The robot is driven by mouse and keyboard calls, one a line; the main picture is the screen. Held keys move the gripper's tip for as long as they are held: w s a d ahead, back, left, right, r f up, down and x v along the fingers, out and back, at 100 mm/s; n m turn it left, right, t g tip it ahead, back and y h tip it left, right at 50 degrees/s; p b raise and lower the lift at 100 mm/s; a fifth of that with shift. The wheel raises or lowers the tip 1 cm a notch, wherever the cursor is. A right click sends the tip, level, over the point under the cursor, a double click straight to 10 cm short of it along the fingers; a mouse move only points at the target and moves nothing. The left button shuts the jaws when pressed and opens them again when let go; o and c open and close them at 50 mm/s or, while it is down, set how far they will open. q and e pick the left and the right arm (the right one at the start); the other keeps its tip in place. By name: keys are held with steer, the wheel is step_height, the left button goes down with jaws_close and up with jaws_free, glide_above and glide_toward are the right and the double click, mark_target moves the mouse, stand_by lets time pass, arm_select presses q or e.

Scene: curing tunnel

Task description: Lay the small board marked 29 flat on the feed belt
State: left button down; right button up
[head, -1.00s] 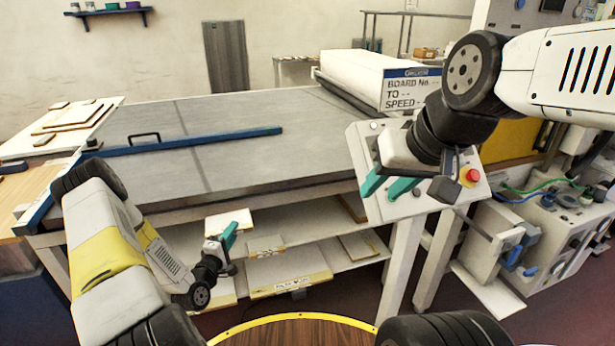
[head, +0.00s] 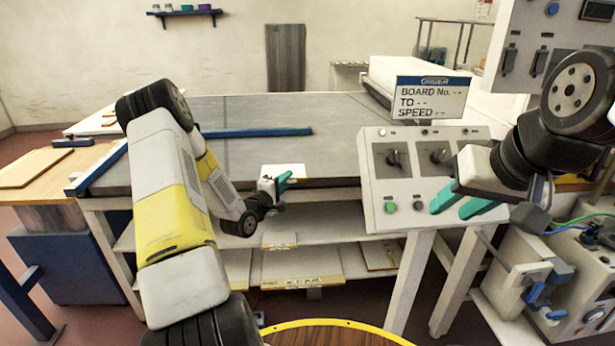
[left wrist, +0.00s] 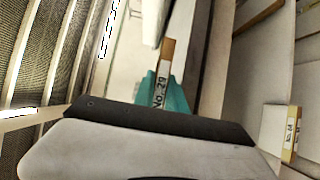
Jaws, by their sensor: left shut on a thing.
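My left gripper (head: 284,183) is shut on the small board (head: 283,170). The board looks pale, and in the left wrist view its edge label reads No. 29 (left wrist: 161,92) between the teal fingers (left wrist: 163,95). In the head view the board shows in front of the belt's near edge, and I cannot tell its exact gap from the belt. The feed belt (head: 335,140) is the broad grey surface behind it. My right gripper (head: 459,203) is open and empty in front of the control panel.
A blue bar (head: 255,133) lies across the belt at the left. Shelves with other boards (head: 300,275) are below the belt. The control panel (head: 408,190) and order sign (head: 432,98) stand right. The belt's middle is clear.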

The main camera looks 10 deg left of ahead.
mark_target(295, 172)
arm_select(q)
steer(key=x, duration=0.6)
steer(key=shift+w+a+f, duration=0.1)
steer(key=shift+a+f, duration=0.05)
steer(key=shift+f, duration=0.15)
steer(key=shift+w+f, duration=0.25)
steer(key=shift+w, duration=0.05)
steer(key=shift+f, duration=1.55)
steer(key=shift+f, duration=0.15)
steer(key=c, duration=1.4)
jaws_free()
steer(key=shift+o, duration=0.2)
